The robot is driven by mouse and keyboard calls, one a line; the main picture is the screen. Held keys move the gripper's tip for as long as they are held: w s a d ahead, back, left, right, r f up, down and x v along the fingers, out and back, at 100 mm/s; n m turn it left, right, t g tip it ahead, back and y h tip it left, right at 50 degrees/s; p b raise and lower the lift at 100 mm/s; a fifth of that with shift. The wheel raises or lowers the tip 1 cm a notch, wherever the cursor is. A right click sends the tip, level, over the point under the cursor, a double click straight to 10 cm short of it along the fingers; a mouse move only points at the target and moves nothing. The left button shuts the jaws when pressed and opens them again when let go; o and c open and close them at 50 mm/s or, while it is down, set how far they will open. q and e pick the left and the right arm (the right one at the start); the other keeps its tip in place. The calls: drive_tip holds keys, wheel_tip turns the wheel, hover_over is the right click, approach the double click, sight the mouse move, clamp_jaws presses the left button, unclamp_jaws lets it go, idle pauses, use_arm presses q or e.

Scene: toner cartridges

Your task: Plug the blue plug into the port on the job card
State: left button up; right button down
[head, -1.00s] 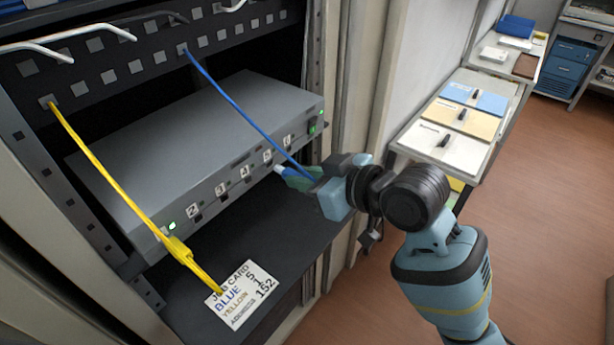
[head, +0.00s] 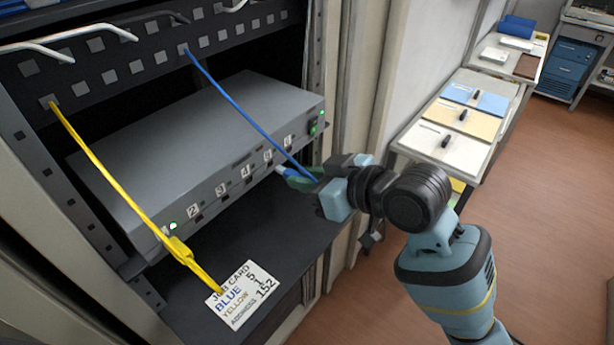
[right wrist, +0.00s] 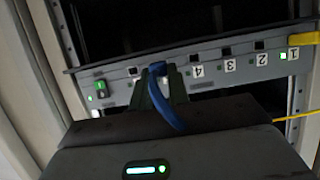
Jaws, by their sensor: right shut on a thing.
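The job card (head: 243,294) lies on the shelf below the switch and reads BLUE 5, YELLOW 1, ADDRESS 152. My right gripper (head: 298,178) is shut on the blue plug (head: 280,169), close to the front of the grey switch (head: 200,150). In the right wrist view, the blue plug (right wrist: 157,70) sits between the fingers, pointing at the port row just left of label 4 (right wrist: 197,71). The fingers and plug hide the port behind them, so I cannot tell whether the plug tip is inside. My left gripper is out of view.
A blue cable (head: 237,108) runs from the patch panel (head: 110,65) to the plug. A yellow cable (head: 110,180) crosses the switch's left end, with its yellow plug (head: 178,250) near port 1. The rack's right post (head: 314,60) stands beside my gripper.

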sight(286, 169)
drive_tip(key=shift+w+a, duration=0.55)
drive_tip(key=shift+a, duration=0.2)
drive_tip(key=shift+w+a, duration=0.5)
drive_tip(key=shift+a, duration=0.2)
idle(2.4)
drive_tip(key=c, duration=1.3)
unclamp_jaws()
drive_tip(key=shift+v, duration=3.9)
